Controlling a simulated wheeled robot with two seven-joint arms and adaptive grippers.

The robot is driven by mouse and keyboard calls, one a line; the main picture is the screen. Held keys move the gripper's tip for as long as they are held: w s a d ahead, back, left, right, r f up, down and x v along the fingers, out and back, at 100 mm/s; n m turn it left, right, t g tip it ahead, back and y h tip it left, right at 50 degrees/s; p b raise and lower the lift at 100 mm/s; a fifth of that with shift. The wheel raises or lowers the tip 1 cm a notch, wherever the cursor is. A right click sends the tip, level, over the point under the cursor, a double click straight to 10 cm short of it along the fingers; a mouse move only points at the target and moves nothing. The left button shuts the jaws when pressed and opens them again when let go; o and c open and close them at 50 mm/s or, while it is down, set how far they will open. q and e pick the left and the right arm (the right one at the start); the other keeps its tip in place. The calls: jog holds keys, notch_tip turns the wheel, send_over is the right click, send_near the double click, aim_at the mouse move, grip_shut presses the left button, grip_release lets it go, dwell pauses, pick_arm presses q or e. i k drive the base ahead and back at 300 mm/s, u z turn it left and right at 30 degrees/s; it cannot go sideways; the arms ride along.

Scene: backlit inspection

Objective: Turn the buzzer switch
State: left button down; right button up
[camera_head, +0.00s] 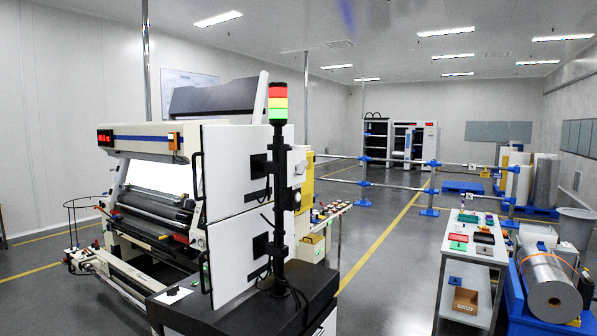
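A signal tower light (277,102) with red, yellow and green segments stands on a dark pole above a black-topped cabinet (230,312). A small white plate with a dark knob-like part (173,293) lies at the left end of this cabinet top. It may be the buzzer switch, but it is too small to tell. An orange box (174,140) is on the upper front of the inspection machine (150,215). No label for a buzzer is readable. Neither of my grippers is in view.
White panels (235,165) stand behind the pole. At right, a white table (474,250) holds coloured trays, near a large film roll (548,280) on a blue stand. A blue-jointed rail (400,160) crosses behind. The grey floor between machine and table is clear.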

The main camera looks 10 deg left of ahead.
aim_at(300, 168)
jog(key=u, duration=0.6)
jog(key=i, duration=1.95)
jog(key=z, duration=0.55)
